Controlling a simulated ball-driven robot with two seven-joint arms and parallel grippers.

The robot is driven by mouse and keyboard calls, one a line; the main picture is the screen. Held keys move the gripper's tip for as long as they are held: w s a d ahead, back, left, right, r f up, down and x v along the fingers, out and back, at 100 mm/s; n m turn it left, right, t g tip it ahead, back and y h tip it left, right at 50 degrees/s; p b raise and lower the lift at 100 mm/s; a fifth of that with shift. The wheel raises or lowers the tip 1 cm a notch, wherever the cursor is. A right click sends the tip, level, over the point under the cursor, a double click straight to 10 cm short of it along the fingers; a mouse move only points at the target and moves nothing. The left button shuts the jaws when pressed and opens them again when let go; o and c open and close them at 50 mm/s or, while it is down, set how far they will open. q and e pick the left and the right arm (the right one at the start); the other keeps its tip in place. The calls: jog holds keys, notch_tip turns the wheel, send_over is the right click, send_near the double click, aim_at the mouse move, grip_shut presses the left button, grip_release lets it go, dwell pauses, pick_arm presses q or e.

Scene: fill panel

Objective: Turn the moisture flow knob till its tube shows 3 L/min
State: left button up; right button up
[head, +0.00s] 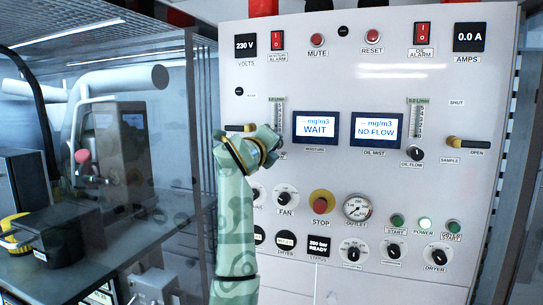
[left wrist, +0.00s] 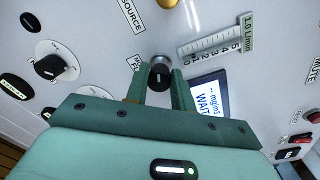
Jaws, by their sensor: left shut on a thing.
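The moisture flow knob (left wrist: 160,74) is a small black knob on a metal stem on the panel. My left gripper (left wrist: 159,90) is shut on it, one finger on each side. In the head view my left gripper (head: 272,146) reaches the panel just below the moisture tube (head: 279,117) and mostly hides the knob. The tube's scale (left wrist: 214,43) shows sideways in the left wrist view, with marks from 0 to 5; I cannot make out its float. The moisture display (head: 315,129) reads WAIT. My right gripper is not in view.
To the right are the oil mist display (head: 376,130), reading NO FLOW, the oil flow knob (head: 416,154) and the yellow-black sample valve handle (head: 466,143). Below are the fan knob (head: 285,198) and the red stop button (head: 321,203). A glass-fronted cabinet stands left.

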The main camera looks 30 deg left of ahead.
pick_arm(q)
jog(key=shift+d+n+b, duration=0.1)
jog(key=shift+n+b, duration=0.4)
jog(key=o, duration=0.8)
jog(key=shift+c, duration=0.2)
jog(key=shift+o, duration=1.1)
jog(key=shift+w+d, duration=0.1)
jog(key=shift+d, duration=0.1)
jog(key=b+v, duration=0.1)
jog(key=v, duration=1.5)
jog(key=shift+s+r+b, duration=0.25)
jog(key=shift+s+b, duration=0.15)
